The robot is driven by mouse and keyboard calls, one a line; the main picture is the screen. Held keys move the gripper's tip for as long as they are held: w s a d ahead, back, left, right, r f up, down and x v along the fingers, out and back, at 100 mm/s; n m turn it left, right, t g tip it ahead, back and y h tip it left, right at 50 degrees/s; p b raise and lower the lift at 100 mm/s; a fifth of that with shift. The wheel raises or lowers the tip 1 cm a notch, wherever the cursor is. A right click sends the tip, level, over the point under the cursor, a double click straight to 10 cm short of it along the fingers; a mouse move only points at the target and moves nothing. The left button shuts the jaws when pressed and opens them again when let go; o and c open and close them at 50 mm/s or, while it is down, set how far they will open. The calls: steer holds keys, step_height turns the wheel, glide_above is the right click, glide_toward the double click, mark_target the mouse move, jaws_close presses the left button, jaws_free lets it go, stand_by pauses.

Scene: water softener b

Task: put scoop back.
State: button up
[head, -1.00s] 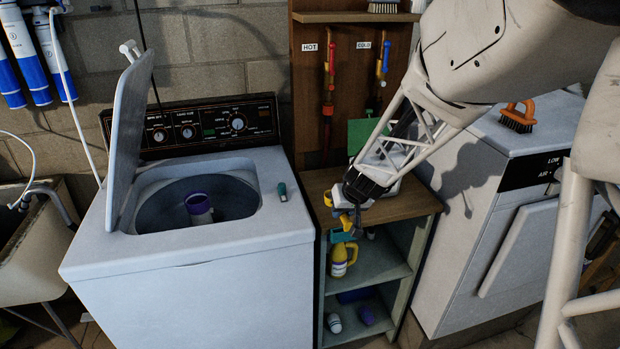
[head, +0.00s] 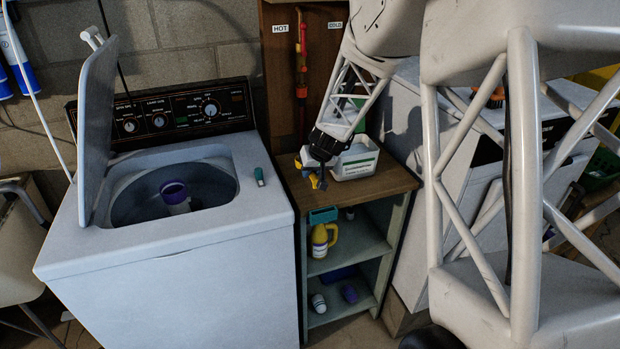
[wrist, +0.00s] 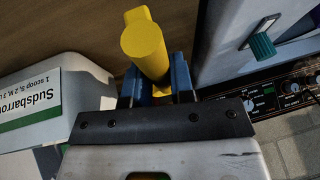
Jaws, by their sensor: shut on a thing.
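My gripper (head: 314,178) is over the left part of the wooden cabinet top, pointing down. In the wrist view its blue fingers (wrist: 156,86) are shut on a yellow scoop (wrist: 146,48), seen as a cylinder with a small tab. The scoop's far end is hidden. A white tub (head: 355,162) stands on the cabinet top just right of my gripper. Its label, partly in the wrist view (wrist: 30,95), reads "Sudsbarrow" and "1 scoop S, 2 M, 3 L". A green panel (head: 357,103) shows behind the tub, partly hidden by my arm.
The wooden cabinet top (head: 385,182) has bare room at front right. A yellow bottle (head: 320,240) stands on the shelf below. A white machine (head: 405,130) stands right.

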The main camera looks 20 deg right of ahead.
mark_target(310, 187)
steer(key=shift+w, duration=0.65)
steer(key=shift+f, duration=0.1)
steer(key=shift+f, duration=1.75)
steer(key=o, duration=0.9)
steer(key=shift+f, duration=0.1)
steer(key=shift+c, duration=0.2)
steer(key=v, duration=1.2)
steer(key=shift+s+r, duration=0.1)
steer(key=shift+r, duration=0.1)
